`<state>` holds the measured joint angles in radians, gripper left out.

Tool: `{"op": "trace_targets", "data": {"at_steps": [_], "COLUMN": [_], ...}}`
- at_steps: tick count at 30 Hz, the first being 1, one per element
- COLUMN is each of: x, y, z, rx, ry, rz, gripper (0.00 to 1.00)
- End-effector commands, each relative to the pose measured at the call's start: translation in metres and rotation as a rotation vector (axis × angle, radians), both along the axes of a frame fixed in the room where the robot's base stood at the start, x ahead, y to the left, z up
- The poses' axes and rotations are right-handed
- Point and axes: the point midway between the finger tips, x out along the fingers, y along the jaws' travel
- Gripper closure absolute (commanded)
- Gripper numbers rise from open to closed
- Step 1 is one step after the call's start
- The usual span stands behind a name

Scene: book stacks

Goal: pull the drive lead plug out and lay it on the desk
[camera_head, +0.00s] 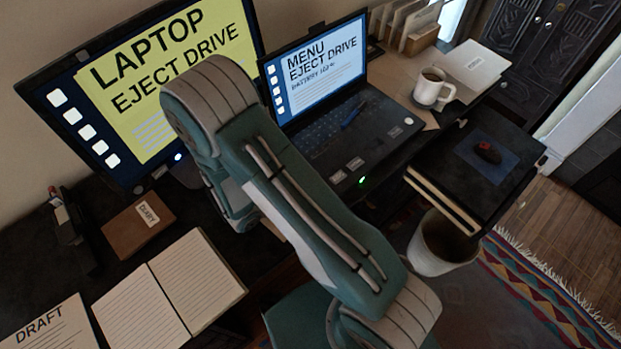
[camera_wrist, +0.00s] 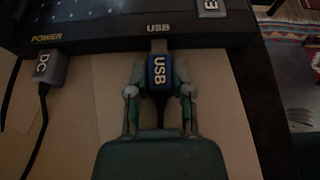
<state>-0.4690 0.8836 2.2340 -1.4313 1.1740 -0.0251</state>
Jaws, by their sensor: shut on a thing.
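In the wrist view, my gripper (camera_wrist: 159,88) is shut on a blue plug (camera_wrist: 158,72) marked USB, one finger on each side. Its dark lead runs back toward my palm. The plug's pale metal end (camera_wrist: 158,45) shows between the blue body and the dark device edge (camera_wrist: 110,40), just below a USB label. I cannot tell how deep the metal end sits in the port. In the head view, my arm hides the gripper and plug. The laptop (camera_head: 340,145) stands open, its screen reading MENU EJECT DRIVE. The dark desk (camera_head: 75,225) lies at the left.
A grey DC plug (camera_wrist: 51,68) with a lead sits left of the USB plug. A monitor (camera_head: 150,80), open notebook (camera_head: 165,290) and diary (camera_head: 138,222) are at the left.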

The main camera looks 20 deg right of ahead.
Motion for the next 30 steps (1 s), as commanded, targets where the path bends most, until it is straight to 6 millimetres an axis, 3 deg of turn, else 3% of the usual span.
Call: {"op": "trace_targets", "data": {"at_steps": [30], "x": [-0.011], "y": [0.033], "z": [0.0], "rx": [0.001], "ry": [0.001], "rz": [0.001], "gripper": [1.0]}}
